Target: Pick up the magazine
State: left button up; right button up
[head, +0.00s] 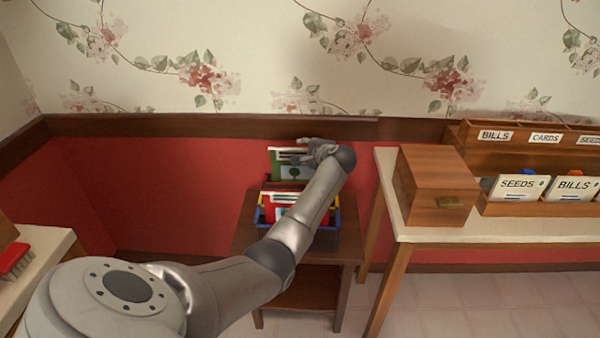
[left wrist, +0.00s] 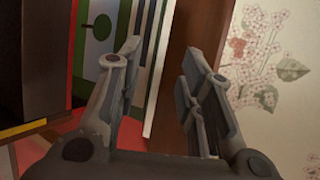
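The rear one, a green magazine (head: 292,173) with a white top band, stands upright near the wall. A red and white magazine (head: 279,200) stands in front of it. My left gripper (head: 304,154) is at the upper right of the green magazine. In the left wrist view the left gripper (left wrist: 160,52) is open, and the edge of the green magazine (left wrist: 103,26) shows behind and beside its left finger. I cannot tell whether they touch. My right gripper is not in view.
The rack stands on a small dark wooden table (head: 246,238) against the red wall. To the right, a light-topped table (head: 425,230) holds a wooden box (head: 430,185) and a labelled organizer (head: 500,150). A red brush (head: 14,258) lies at far left.

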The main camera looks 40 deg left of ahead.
aim_at(303, 149)
pick_arm(q)
jog(key=shift+x, duration=1.65)
jog(key=shift+d+f, duration=0.1)
grip_shut()
